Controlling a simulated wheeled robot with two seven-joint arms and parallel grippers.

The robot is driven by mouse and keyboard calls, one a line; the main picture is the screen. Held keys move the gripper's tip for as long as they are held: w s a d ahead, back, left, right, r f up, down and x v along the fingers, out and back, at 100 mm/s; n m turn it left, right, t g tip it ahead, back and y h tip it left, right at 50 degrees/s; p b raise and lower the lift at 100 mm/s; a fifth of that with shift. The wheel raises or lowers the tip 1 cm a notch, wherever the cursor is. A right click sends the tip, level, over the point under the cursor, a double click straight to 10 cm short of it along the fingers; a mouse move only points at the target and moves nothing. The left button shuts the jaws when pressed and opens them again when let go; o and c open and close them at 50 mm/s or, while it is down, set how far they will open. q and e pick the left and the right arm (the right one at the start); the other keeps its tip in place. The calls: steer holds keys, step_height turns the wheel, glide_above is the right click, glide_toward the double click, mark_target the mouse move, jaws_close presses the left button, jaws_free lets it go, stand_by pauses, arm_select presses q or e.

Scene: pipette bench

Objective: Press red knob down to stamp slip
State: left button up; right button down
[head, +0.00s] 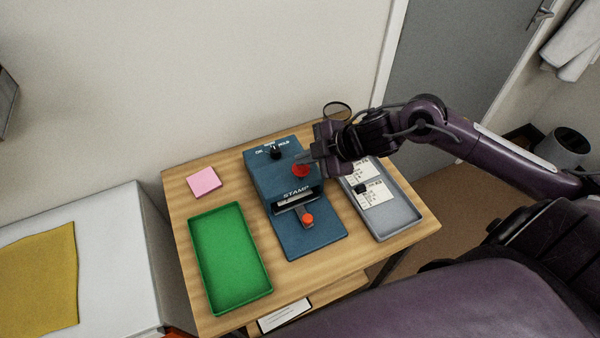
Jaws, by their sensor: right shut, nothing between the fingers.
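A blue stamp machine (259,177) stands in the middle of the wooden table. Its red knob (300,171) sits on the top right of the machine. A white slip (293,200) shows partly in the slot under the STAMP label; the rest of it is hidden. A smaller orange-red piece (307,219) sits at the front of the machine's base. My right gripper (305,158) is shut and empty, just over the red knob; I cannot tell whether it touches it. My left gripper is not in view.
A green tray (267,284) is empty at the left front. A grey tray (398,231) with printed slips and a small black object stands right, partly under my right arm. A pink pad (204,181) lies back left. A black round-rimmed object (337,110) is behind.

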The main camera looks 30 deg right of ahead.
mark_target(304, 168)
steer(key=shift+f+b, duration=0.9)
steer(key=shift+f, duration=0.7)
stand_by(0.9)
steer(key=shift+r, duration=0.1)
steer(key=shift+r+p, duration=1.95)
steer(key=shift+p, duration=0.2)
step_height(304, 168, up, 6)
steer(key=p, duration=0.6)
